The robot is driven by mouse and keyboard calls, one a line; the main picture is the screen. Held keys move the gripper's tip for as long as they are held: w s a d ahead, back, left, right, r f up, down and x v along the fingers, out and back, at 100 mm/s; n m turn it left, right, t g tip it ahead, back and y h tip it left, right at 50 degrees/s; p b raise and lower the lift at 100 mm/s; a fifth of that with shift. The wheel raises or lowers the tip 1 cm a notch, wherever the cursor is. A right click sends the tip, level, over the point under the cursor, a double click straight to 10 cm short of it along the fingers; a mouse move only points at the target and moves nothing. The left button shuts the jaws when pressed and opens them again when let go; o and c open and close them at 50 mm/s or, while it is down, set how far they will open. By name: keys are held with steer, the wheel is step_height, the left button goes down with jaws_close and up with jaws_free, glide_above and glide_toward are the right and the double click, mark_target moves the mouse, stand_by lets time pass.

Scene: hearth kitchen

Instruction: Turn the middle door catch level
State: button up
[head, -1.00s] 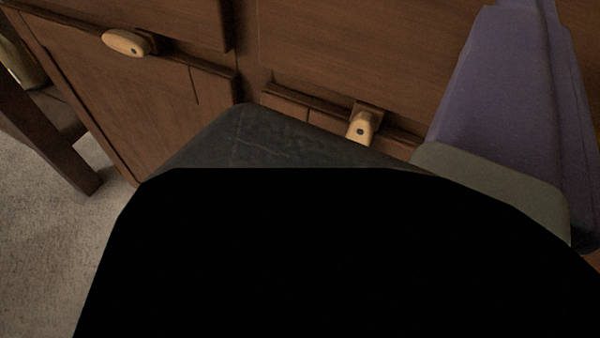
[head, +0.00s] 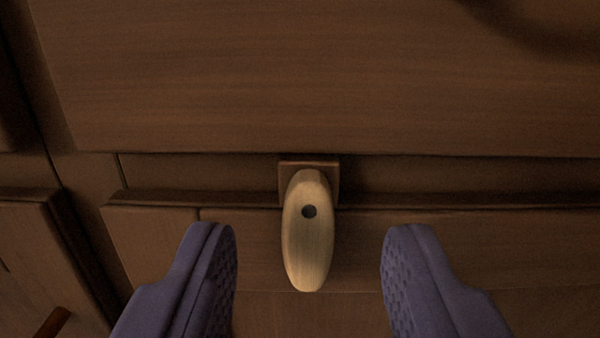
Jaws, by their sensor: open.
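The middle door catch (head: 307,250) is a pale wooden oval with a dark pivot dot near its upper part. It hangs upright, long side vertical, from a small square wooden block (head: 330,175) at the top edge of a brown cabinet door (head: 450,250). My gripper (head: 308,250) is open, with one purple finger on each side of the catch. A clear gap shows between each finger and the catch. How far the fingertips stand from the door in depth is hard to tell.
A wide drawer front (head: 300,80) spans above the catch. Another door (head: 35,250) is at the left, with a dark reddish peg-like piece (head: 50,324) low down. A dark shadow lies at the upper right.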

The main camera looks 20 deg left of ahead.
mark_target(308, 203)
steer(key=shift+b+x, duration=0.55)
steer(key=shift+x, duration=1.35)
jaws_close()
